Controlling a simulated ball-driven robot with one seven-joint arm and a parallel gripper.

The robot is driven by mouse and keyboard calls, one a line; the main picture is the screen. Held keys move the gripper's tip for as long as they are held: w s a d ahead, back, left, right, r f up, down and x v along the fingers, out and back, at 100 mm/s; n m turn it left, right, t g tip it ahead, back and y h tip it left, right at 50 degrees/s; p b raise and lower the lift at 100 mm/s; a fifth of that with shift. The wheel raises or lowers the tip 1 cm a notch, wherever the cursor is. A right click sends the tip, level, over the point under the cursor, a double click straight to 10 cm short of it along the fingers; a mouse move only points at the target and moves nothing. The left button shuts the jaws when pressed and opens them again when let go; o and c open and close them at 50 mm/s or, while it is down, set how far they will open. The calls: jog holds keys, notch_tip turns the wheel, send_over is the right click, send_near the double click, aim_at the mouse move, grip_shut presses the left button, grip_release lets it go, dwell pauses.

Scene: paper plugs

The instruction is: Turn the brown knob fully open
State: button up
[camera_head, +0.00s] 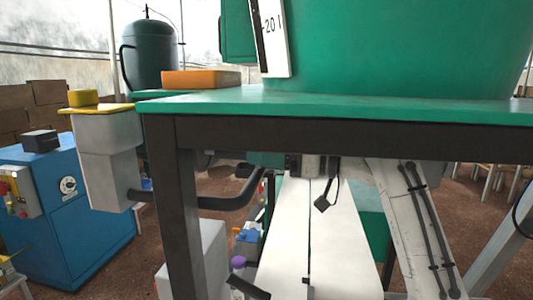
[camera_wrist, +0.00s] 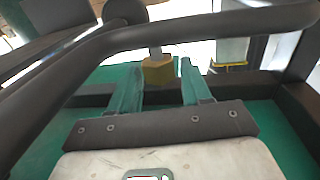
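A yellowish-brown block-like knob (camera_wrist: 158,71) on a short grey stem shows in the upper middle of the wrist view. It appears to be the brown knob. My gripper (camera_wrist: 159,66) is in the same view, with two green fingers rising from a dark bolted bar. The fingers are apart, with the knob showing in the gap near their tips. No contact is visible, and I cannot tell how far the knob is in depth. I cannot pick out the knob or my gripper in the head view.
A dark curved pipe (camera_wrist: 200,27) crosses the wrist view. In the head view a green-topped table (camera_head: 340,108) with dark legs spans the middle. A blue cabinet (camera_head: 75,215) stands left. An orange block (camera_head: 202,80) and a dark green tank (camera_head: 150,55) are behind.

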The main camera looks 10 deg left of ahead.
jog(key=shift+o, duration=0.8)
jog(key=s+d+b, duration=0.1)
jog(key=d+b, duration=0.1)
jog(key=d, duration=0.8)
jog(key=shift+s+d, duration=0.3)
